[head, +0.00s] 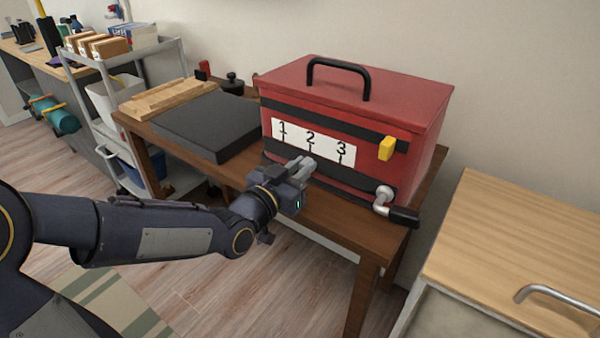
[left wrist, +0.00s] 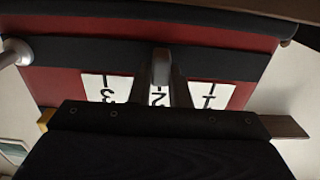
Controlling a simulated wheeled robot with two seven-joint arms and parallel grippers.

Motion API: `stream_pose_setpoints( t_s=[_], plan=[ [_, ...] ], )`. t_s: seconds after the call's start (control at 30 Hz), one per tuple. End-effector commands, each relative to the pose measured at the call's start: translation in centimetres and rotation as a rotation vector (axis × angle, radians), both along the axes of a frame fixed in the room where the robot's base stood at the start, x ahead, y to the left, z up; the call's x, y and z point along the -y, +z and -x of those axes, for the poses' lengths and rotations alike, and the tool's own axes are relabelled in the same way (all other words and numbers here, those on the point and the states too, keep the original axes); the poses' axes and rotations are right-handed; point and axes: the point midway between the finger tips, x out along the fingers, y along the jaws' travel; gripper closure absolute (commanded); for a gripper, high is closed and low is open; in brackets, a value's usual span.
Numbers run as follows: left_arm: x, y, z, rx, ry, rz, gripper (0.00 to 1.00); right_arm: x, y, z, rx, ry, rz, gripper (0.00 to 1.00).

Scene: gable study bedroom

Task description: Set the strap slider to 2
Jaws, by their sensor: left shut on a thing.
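A red box (head: 420,120) stands on a brown wooden table. A white scale (head: 332,154) with 1, 2 and 3 is on its front, between two dark straps. My left gripper (head: 303,166) is at the lower strap (head: 355,184), just under the scale. It is shut on the strap slider, which the fingers hide. In the left wrist view the picture is turned over, and my fingers (left wrist: 160,68) line up about with the 2 on the scale (left wrist: 206,94). My right gripper is not in view.
A yellow tab (head: 387,148) and a crank (head: 384,196) with a black grip (head: 403,216) stick out at the box's right. A dark flat slab (head: 207,125) lies on the table to the left. A wooden-topped cabinet (head: 510,235) is at the right.

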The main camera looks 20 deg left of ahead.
Motion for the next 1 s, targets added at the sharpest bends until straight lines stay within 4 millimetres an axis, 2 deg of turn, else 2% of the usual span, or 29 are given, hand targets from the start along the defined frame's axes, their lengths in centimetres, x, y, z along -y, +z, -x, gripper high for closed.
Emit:
stream_pose_setpoints(
  t_s=[0.27,0.3,0.43,0.77,0.87,1.0],
  plan=[
    [0.0,0.0,0.0,-0.001,0.000,-0.003,1.00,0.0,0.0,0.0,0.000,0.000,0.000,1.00],
    [0.0,0.0,0.0,-0.001,0.000,-0.003,0.80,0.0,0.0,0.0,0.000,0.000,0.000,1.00],
    [0.0,0.0,0.0,-0.001,0.001,-0.003,0.63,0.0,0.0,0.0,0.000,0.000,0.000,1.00],
    [-0.2,0.1,0.3,0.000,0.001,-0.003,0.62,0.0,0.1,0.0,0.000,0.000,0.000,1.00],
    [-0.6,0.2,1.3,0.001,0.003,-0.006,0.62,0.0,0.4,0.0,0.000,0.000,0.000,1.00],
    [-1.4,0.3,3.6,0.001,0.004,-0.006,0.62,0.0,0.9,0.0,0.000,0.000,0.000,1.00]
  ],
)
